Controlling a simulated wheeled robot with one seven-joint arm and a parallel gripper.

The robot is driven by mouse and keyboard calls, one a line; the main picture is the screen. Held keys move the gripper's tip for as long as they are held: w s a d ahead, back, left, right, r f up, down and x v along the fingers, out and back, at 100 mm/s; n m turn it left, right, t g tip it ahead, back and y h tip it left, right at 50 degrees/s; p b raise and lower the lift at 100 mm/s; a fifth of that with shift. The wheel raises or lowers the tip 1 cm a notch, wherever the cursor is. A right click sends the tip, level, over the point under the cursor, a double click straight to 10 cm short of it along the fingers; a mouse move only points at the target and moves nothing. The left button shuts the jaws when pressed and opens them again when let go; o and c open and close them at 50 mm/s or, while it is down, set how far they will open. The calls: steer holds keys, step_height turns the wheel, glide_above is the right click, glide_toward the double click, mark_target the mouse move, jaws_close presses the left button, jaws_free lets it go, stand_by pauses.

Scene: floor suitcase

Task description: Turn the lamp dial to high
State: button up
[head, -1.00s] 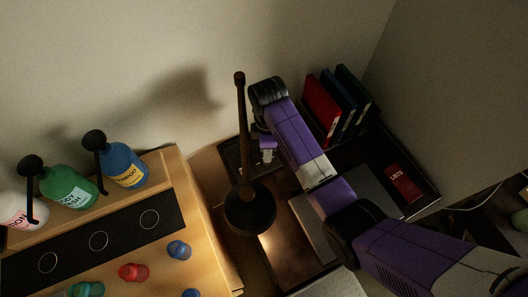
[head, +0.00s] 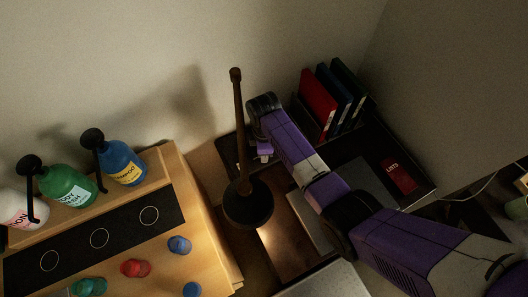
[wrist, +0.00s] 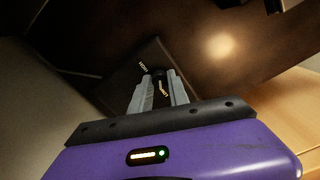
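The lamp has a dark pole (head: 238,125) and a dark round shade (head: 249,204) in the head view; a warm glow falls below it. In the wrist view, a dark plate (wrist: 118,88) carries small light lettering, too small to read surely. A small dark knob, seemingly the dial (wrist: 159,74), stands on it. My gripper (wrist: 160,80) points at the plate, its two grey fingers apart on either side of the dial. I cannot tell whether they touch it. In the head view my gripper (head: 263,150) is behind and right of the pole, and the dial is hidden.
A red book (head: 318,102) and two dark books stand at the back right. A small red book (head: 398,176) lies on the dark surface. On the left, a wooden unit (head: 208,222) holds several bottles and coloured knobs. The lamp pole stands close to my gripper.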

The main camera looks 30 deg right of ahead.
jaws_close()
steer(key=shift+m, duration=0.4)
steer(key=m, duration=0.4)
steer(key=shift+m, duration=0.3)
steer(key=m, duration=1.2)
steer(key=shift+m, duration=0.3)
steer(key=m, duration=0.5)
steer(key=shift+m, duration=0.4)
